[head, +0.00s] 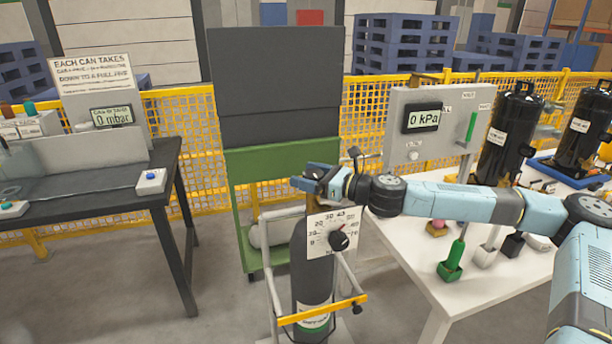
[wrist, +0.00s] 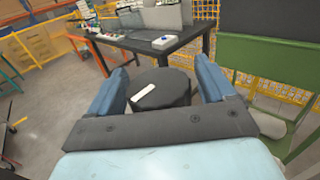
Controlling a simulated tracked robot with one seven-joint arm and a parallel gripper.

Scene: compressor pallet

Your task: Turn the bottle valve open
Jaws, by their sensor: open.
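A dark gas bottle (head: 312,265) stands upright in a trolley with pale rails and a yellow front bar. My gripper (head: 312,180) is at the bottle's top, where the valve is hidden in the head view. In the wrist view, a round black valve wheel (wrist: 165,92) with a white mark lies between the two blue fingers of my gripper (wrist: 162,68). The fingers are open, one on each side, with a gap visible on the left; contact on the right is unclear.
A grey panel (head: 398,150) reading 0 kPa stands behind a white table (head: 405,275) on the right, with black compressors (head: 508,135) on it. A green cart (head: 240,205) stands behind the bottle. A dark table (head: 90,190) is left, with free floor between.

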